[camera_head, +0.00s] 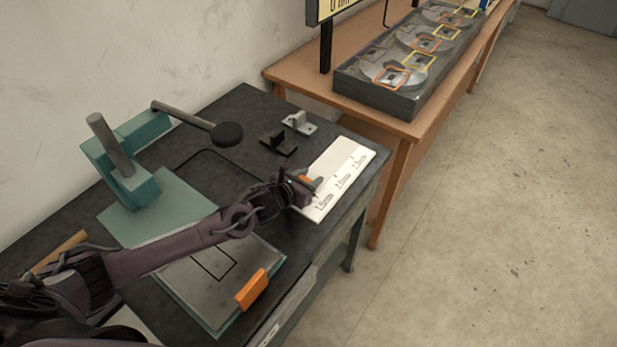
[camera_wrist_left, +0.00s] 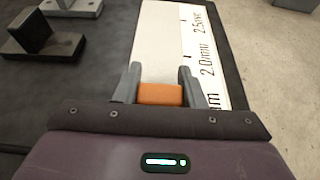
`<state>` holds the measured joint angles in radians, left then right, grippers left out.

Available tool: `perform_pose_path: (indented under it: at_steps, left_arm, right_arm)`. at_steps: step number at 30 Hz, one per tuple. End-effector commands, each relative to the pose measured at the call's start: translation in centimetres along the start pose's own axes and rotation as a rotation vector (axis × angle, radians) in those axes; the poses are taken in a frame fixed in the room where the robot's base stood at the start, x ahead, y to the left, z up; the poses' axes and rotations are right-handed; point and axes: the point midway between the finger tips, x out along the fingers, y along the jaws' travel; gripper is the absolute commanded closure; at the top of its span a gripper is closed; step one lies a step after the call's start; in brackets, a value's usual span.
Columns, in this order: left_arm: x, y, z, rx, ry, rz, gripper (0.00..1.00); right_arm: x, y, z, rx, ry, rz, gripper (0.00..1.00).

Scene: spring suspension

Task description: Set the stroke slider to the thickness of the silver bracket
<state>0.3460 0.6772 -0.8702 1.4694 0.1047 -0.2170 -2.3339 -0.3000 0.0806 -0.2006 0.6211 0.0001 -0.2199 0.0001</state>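The silver bracket (camera_head: 299,122) stands at the back of the dark table; its base also shows at the top left of the left wrist view (camera_wrist_left: 72,8). The white scale plate (camera_head: 349,152) is marked 1.5mm, 2.0mm and 2.5mm. The orange stroke slider (camera_wrist_left: 160,94) is at the plate's near end, by the 1.5mm mark; the arm partly hides it in the head view. My left gripper (camera_wrist_left: 160,84) has one finger on each side of the slider, and the slider fills the gap between them. My right gripper is not in view.
A black bracket (camera_head: 277,143) stands beside the silver one. A green press stand (camera_head: 125,165) and a plate with an orange block (camera_head: 252,289) are on the table. A wooden table (camera_head: 420,122) with a tray of parts (camera_head: 375,100) is behind.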

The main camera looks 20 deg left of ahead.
Motion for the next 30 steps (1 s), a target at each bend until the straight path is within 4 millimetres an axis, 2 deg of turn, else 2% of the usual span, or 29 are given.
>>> perform_pose_path:
  at_steps: [1, 5, 8, 11, 21, 25, 30]
  left_arm:
    - [0.0, 0.0, 0.0, 0.000, 0.000, 0.000, 0.85]
    - [0.0, 0.0, 0.0, 0.000, 0.000, 0.000, 1.00]
    - [0.1, 0.0, 0.0, 0.000, -0.001, 0.000, 1.00]
    - [1.0, 0.1, 0.1, 0.000, -0.003, 0.001, 1.00]
    - [7.0, 0.1, 2.2, 0.000, -0.006, 0.001, 1.00]
    - [8.1, 0.1, 3.0, -0.001, -0.003, 0.001, 1.00]
    - [8.4, 0.1, 3.4, 0.000, 0.000, 0.002, 1.00]
  right_arm:
    - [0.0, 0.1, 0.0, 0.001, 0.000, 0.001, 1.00]
    - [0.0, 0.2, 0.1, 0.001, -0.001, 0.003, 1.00]
    - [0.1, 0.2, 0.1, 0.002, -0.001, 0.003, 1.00]
    - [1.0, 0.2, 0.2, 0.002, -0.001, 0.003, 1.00]
    - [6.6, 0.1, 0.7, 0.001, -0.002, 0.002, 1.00]
    - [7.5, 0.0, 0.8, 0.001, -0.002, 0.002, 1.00]
    - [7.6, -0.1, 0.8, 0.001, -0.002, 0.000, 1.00]
